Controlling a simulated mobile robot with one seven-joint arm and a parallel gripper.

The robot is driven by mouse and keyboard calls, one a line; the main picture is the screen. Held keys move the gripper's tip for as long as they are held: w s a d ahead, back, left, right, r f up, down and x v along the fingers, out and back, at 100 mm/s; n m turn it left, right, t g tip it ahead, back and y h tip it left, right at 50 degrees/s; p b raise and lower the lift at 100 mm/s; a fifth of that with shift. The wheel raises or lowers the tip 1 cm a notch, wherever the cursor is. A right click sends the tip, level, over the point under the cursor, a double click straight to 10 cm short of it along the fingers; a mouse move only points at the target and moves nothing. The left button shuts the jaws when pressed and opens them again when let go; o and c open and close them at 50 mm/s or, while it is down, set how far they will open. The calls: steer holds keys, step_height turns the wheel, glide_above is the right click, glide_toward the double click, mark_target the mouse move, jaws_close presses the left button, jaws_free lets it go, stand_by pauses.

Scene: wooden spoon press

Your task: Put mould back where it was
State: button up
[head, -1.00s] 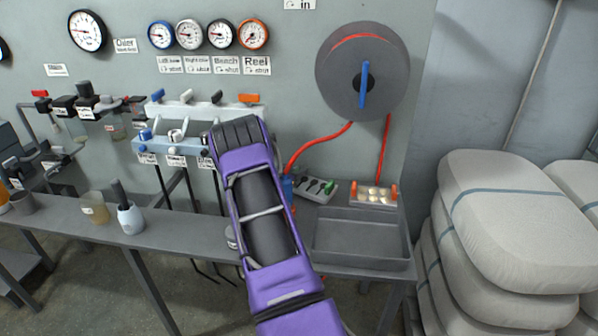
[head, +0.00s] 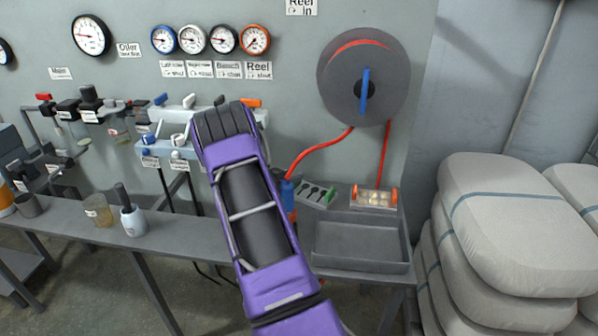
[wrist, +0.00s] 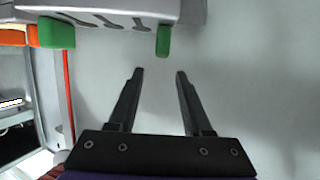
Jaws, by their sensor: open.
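A grey mould with spoon-shaped hollows (head: 313,192) and green handles lies on the bench, just left of the orange-handled mould. In the wrist view the spoon-hollow mould (wrist: 125,12) is cut off at the top edge. One green handle (wrist: 163,41) is just beyond my fingertips, and the other green handle (wrist: 57,33) is to the left. My gripper (wrist: 160,73) is open and empty, apart from the mould. In the head view my purple arm hides the gripper.
The orange-handled mould (head: 374,198) holds pale round pieces. An empty grey tray (head: 362,266) sits at the bench's right end. A blue and orange tool (head: 288,197) on the red hose (head: 318,148) stands close left of the mould. Valves (head: 180,118) and stacked sacks (head: 510,220) flank the area.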

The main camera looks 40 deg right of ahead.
steer(key=v, duration=0.6)
steer(key=shift+s+a, duration=0.15)
steer(key=shift+a, duration=0.1)
